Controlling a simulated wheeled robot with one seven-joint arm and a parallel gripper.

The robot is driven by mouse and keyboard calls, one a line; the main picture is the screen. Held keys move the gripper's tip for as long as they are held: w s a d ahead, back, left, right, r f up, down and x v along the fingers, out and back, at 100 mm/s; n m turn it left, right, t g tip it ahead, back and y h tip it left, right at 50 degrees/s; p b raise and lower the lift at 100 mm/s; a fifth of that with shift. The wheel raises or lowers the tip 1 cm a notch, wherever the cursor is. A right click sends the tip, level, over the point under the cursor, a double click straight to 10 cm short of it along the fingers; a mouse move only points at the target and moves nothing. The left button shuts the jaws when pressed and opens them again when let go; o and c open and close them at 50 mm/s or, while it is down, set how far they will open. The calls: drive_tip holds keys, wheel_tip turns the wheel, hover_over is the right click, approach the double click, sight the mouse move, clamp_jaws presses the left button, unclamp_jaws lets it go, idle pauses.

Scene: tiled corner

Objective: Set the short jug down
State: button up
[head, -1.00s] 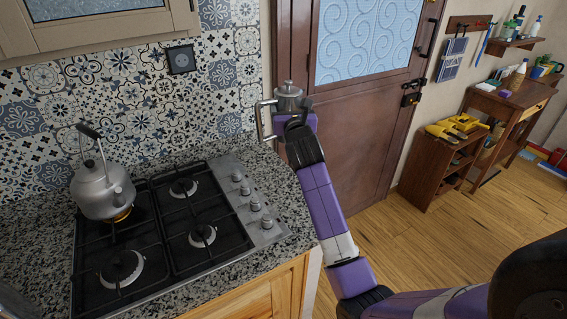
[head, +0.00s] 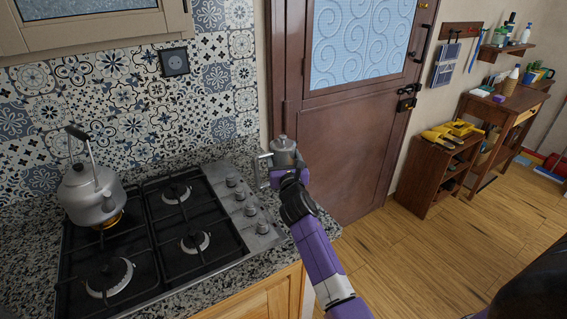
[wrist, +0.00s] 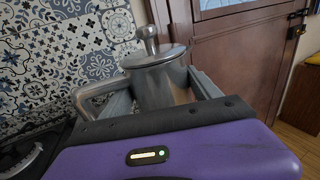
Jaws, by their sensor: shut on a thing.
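The short jug (head: 284,149) is a small grey metal pot with a knobbed lid and a side handle. My gripper (head: 284,172) is shut on the jug's body, and the jug is upright. In the head view it is at the right end of the counter, near the door. In the wrist view the jug (wrist: 160,80) stands between the finger pads, with its handle to the left. Its base is hidden behind my gripper, so I cannot tell whether it touches the counter (head: 236,264).
A black-grated gas hob (head: 152,232) fills much of the counter, with a grey kettle (head: 95,195) at its back left. A patterned tile wall (head: 130,110) stands behind. The brown door (head: 345,130) is close behind the jug. A strip of counter right of the hob looks clear.

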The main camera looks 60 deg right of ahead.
drive_tip(key=shift+f, duration=0.15)
drive_tip(key=shift+f, duration=0.15)
drive_tip(key=o, duration=1.9)
drive_tip(key=shift+s+a, duration=0.1)
drive_tip(key=shift+s, duration=0.05)
drive_tip(key=v, duration=1.1)
drive_tip(key=shift+s+a, duration=0.2)
drive_tip(key=shift+a, duration=0.1)
drive_tip(key=shift+o, duration=0.8)
